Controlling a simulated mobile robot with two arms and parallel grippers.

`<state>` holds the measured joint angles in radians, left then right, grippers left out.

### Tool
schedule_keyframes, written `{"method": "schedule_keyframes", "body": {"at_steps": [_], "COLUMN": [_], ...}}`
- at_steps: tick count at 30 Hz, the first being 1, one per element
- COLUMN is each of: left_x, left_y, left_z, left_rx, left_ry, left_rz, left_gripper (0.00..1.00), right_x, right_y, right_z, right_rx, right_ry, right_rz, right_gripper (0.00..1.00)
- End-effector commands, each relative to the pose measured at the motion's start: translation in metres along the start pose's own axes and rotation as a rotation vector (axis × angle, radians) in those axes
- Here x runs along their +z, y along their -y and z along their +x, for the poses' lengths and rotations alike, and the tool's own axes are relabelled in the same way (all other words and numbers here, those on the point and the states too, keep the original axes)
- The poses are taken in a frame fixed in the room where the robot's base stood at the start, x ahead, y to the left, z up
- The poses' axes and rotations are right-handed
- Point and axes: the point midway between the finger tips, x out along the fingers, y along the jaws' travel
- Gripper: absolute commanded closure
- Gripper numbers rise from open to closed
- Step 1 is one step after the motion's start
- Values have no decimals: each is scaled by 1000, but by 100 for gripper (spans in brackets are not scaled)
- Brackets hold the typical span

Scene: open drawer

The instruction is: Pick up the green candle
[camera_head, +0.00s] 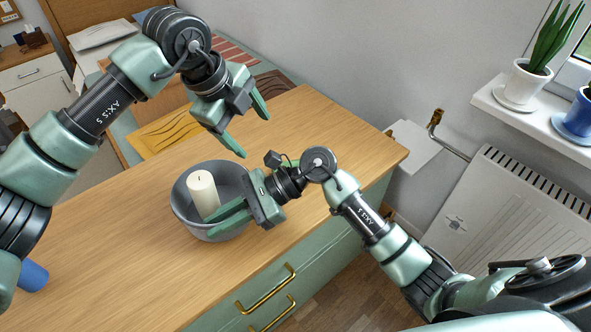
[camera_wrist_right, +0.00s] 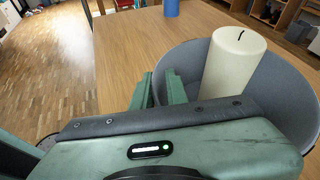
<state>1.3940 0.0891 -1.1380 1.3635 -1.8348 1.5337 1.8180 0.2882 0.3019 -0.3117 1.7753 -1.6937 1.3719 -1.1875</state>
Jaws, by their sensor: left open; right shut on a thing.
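A cream candle (camera_head: 203,193) with a dark wick stands upright in a grey bowl (camera_head: 180,212) on the wooden counter; it looks cream, not green. It also shows in the right wrist view (camera_wrist_right: 232,66), with the bowl (camera_wrist_right: 285,95) around it. My right gripper (camera_head: 222,218) is at the bowl's near side, shut on its rim; in the right wrist view its fingers (camera_wrist_right: 160,88) are at the bowl's left edge, beside the candle and apart from it. My left gripper (camera_head: 255,135) is open and empty above the counter, behind and right of the bowl.
The wooden counter (camera_head: 110,235) is mostly clear left of the bowl. A blue cylinder (camera_head: 33,276) stands at its left end, partly hidden by my arm. Green drawers with brass handles (camera_head: 266,288) are below the front edge. A radiator (camera_head: 510,220) and potted plants (camera_head: 526,82) are at right.

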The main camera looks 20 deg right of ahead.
Motion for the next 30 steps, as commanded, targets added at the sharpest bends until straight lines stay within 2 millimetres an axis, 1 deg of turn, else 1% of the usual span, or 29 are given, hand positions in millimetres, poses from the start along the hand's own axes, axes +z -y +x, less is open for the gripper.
{"method": "schedule_keyframes", "body": {"at_steps": [1, 3, 6, 9, 12, 14, 21, 24, 30], "left_x": [-4, -7, -11, -15, -17, -17, -21, -22, -23], "left_y": [5, 10, 16, 20, 22, 22, 22, 22, 22], "left_z": [15, 32, 52, 65, 73, 79, 120, 133, 147], "left_rx": [2, 3, 7, 10, 14, 15, 17, 17, 15], "left_ry": [-17, -32, -48, -59, -64, -65, -66, -66, -65], "left_rz": [-119, -286, -482, -618, -696, -720, -730, -729, -728], "left_gripper": [27, 27, 27, 27, 27, 27, 27, 27, 27], "right_x": [-3, -3, -3, -3, -3, -3, -3, -3, -3], "right_y": [-1, -1, -1, -1, -1, -1, -1, -1, -1], "right_z": [1, 1, 1, 1, 1, 1, 1, 1, 1], "right_rx": [3, 2, 2, 2, 2, 2, 2, 2, 2], "right_ry": [-4, -4, -5, -5, -5, -5, -5, -5, -5], "right_rz": [5, 5, 5, 5, 5, 5, 5, 5, 5], "right_gripper": [100, 100, 100, 100, 100, 100, 100, 100, 100]}}
